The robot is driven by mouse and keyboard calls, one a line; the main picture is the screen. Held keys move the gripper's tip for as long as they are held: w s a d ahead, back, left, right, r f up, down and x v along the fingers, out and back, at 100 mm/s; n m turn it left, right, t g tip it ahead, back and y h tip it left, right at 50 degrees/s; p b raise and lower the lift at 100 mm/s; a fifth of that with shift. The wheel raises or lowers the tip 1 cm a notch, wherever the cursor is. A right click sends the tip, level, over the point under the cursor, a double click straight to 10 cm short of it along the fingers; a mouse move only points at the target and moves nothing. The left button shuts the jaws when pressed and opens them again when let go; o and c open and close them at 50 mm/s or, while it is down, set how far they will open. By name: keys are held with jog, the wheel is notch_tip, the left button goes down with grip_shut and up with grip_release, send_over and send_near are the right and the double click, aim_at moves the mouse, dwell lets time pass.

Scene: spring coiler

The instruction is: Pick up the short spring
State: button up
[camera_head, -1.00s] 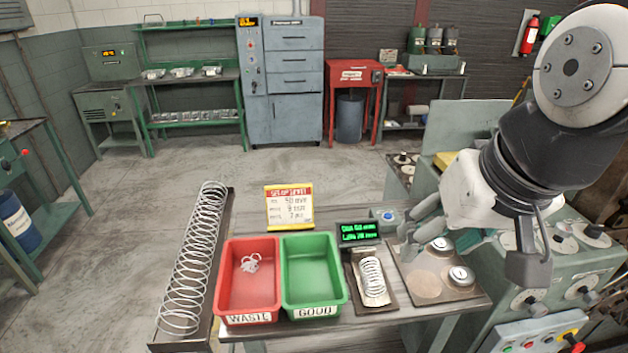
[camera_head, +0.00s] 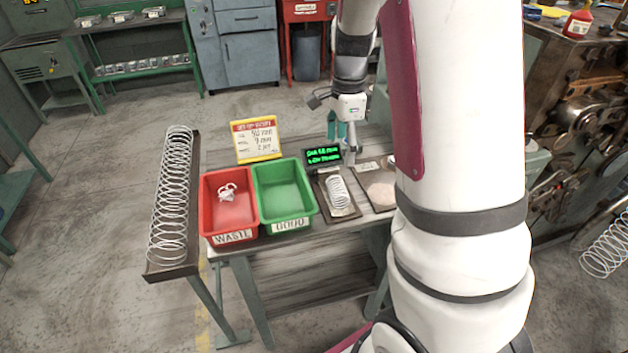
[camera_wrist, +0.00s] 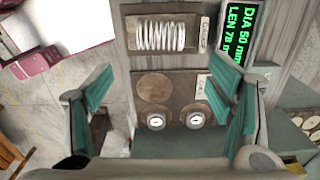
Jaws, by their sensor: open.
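The short spring (camera_head: 338,193) lies on a small brown plate on the table, right of the green GOOD bin. In the wrist view the spring (camera_wrist: 160,36) lies lengthwise across the top, beyond my fingertips. My gripper (camera_head: 344,140) is above the table behind the spring, apart from it. In the wrist view my gripper (camera_wrist: 163,85) shows two teal-padded fingers spread wide with nothing between them. A plate with two round metal pieces (camera_wrist: 195,118) and a bare disc is below it.
A green display (camera_head: 323,156) stands just behind the spring. The red WASTE bin (camera_head: 229,237) and green GOOD bin (camera_head: 290,224) are to its left. A yellow-framed sign (camera_head: 257,157) stands behind them. A long spring (camera_head: 172,195) lies in a tray at far left.

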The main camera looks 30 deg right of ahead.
aim_at(337, 185)
notch_tip(337, 185, down, 9)
jog(key=shift+w+p, duration=0.1)
jog(key=shift+p, duration=0.2)
jog(key=shift+w+a+f+p, duration=0.15)
jog(key=shift+f+p, duration=0.5)
jog(key=shift+f, duration=2.05)
jog(key=c, duration=1)
jog(key=shift+c, duration=0.2)
jog(key=shift+r, duration=0.1)
jog(key=shift+r, duration=0.4)
jog(key=r, duration=0.1)
jog(key=r+b, duration=0.1)
jog(key=shift+s+a+r, duration=0.1)
jog(key=shift+s+r, duration=0.1)
jog(key=shift+r, duration=0.15)
jog(key=s+a+r, duration=0.1)
jog(key=s+a, duration=0.3)
jog(key=s, duration=1.1)
jog(key=shift+r, duration=0.15)
